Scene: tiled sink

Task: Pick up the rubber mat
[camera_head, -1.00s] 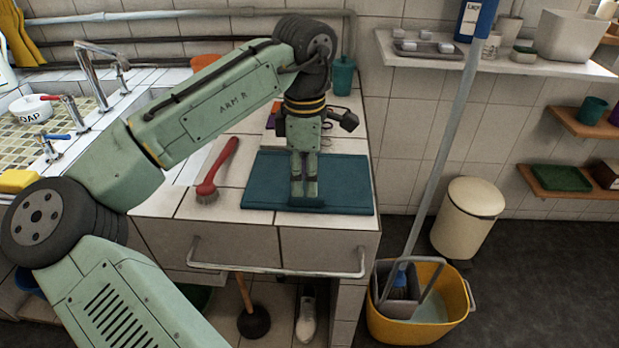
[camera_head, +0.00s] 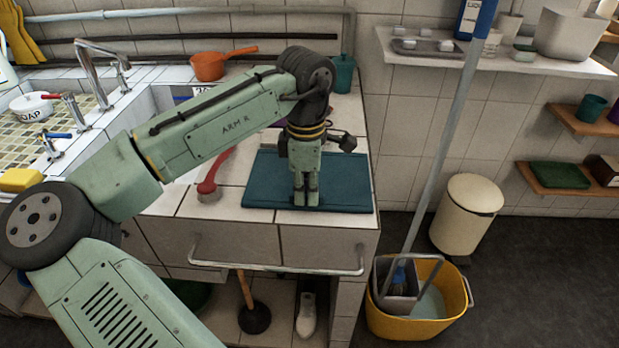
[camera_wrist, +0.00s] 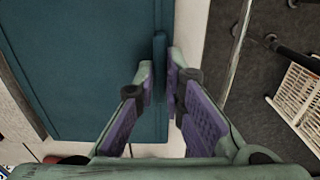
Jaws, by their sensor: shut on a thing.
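The rubber mat (camera_head: 345,190) is a flat dark teal rectangle on the white tiled counter. It also fills much of the wrist view (camera_wrist: 90,60). My gripper (camera_head: 306,201) points down at the mat's front edge. In the wrist view my gripper (camera_wrist: 160,75) is shut on a narrow raised strip along the mat's edge, with one finger on each side. The mat appears to lie flat on the counter. My arm and gripper hide part of its middle.
A red-handled brush (camera_head: 209,192) lies left of the mat, apart from it. A metal rail (camera_head: 280,268) runs along the counter front. A yellow mop bucket (camera_head: 420,325) stands on the floor at right.

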